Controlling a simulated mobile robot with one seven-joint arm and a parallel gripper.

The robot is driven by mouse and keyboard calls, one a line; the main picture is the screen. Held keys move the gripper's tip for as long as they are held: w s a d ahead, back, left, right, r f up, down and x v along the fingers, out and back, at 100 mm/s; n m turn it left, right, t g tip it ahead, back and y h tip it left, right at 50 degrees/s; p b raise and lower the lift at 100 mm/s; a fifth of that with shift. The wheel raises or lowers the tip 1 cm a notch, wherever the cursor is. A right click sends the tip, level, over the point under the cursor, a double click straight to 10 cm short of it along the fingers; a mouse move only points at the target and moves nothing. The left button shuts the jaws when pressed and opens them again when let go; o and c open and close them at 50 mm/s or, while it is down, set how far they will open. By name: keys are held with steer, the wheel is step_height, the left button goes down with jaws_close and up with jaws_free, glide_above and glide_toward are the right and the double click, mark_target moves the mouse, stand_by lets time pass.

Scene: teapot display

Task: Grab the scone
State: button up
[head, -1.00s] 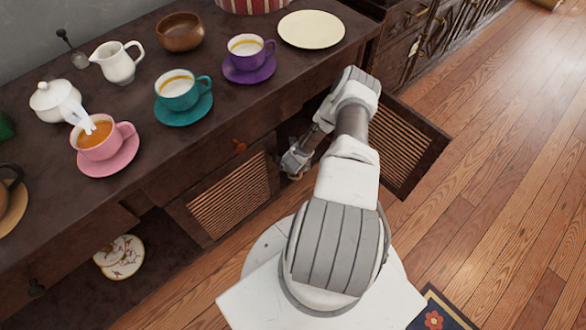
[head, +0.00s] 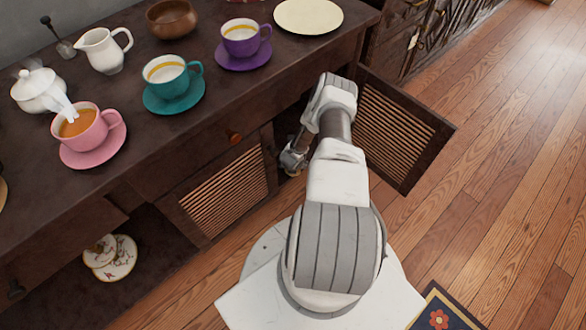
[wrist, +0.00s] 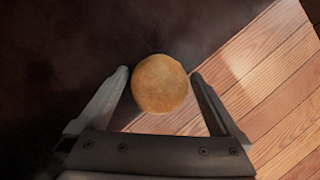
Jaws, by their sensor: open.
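The scone (wrist: 160,84) is a round, golden-brown piece in the wrist view, seen just beyond and partly between my fingertips. My gripper (wrist: 159,74) is open, with one finger on each side of the scone; I cannot tell if either finger touches it. In the head view my gripper (head: 292,160) is low at the open cabinet front, by the cabinet's dark opening. The scone cannot be made out in the head view.
An open slatted door (head: 400,130) stands right of my arm, and a closed slatted door (head: 225,190) is to the left. Above, the dark sideboard top (head: 130,130) holds teal (head: 172,82), purple (head: 243,40) and pink (head: 85,130) cups. Wooden floor (head: 500,190) lies clear at right.

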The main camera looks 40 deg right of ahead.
steer(key=c, duration=1.2)
steer(key=shift+r, duration=0.15)
